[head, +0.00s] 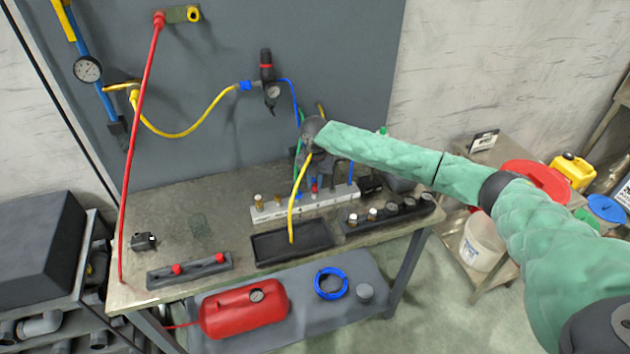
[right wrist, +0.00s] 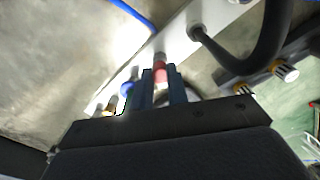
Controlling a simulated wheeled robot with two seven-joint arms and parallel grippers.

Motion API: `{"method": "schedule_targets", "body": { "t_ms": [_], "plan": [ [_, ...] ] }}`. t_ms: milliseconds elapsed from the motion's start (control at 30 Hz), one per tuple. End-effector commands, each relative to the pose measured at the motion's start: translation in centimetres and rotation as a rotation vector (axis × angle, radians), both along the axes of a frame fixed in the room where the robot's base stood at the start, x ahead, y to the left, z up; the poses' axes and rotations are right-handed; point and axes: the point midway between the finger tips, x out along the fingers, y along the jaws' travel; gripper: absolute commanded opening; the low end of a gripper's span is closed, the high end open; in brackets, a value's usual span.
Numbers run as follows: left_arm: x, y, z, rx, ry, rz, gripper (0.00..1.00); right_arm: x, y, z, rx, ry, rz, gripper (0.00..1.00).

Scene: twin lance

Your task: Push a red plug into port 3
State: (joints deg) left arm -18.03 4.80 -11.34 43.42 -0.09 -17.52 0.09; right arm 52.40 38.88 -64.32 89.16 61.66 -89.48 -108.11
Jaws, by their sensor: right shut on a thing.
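My right gripper (head: 314,180) is over the back middle of the workbench, at the white port strip (head: 268,213). It is shut on a red plug (right wrist: 160,72); in the right wrist view the plug sits between the two narrow fingers (right wrist: 162,86). The plug's pale tip points at the white strip (right wrist: 178,45). I cannot tell whether the tip is in a port, and port 3's number is not readable. A blue plug (right wrist: 127,88) is beside it at the strip. Two more red plugs (head: 177,269) stand in a dark rack at the front left. My left gripper is out of view.
A dark hose (right wrist: 196,33) joins the strip close to the fingers. A yellow hose (head: 293,205) hangs down to the black tray (head: 262,262). A dark rack with several fittings (head: 390,211) stands at the right. The bench's left part is mostly clear.

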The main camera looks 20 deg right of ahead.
Motion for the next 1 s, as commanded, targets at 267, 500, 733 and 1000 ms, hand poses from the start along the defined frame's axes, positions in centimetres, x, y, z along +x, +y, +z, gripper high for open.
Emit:
{"method": "schedule_targets", "body": {
  "t_ms": [267, 500, 733, 1000],
  "plan": [
    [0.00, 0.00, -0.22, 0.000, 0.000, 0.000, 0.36, -0.01, 0.00, -0.64, -0.001, 0.000, 0.000, 0.00],
    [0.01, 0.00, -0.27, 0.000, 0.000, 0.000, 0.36, -0.02, -0.01, -0.87, -0.001, 0.000, 0.000, 0.32],
    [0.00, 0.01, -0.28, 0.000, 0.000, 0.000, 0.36, -0.02, -0.01, -0.86, 0.000, 0.000, 0.000, 0.41],
    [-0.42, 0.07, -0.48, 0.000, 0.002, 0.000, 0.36, -0.02, -0.01, -0.85, 0.000, 0.000, 0.000, 0.41]
  ]
}}
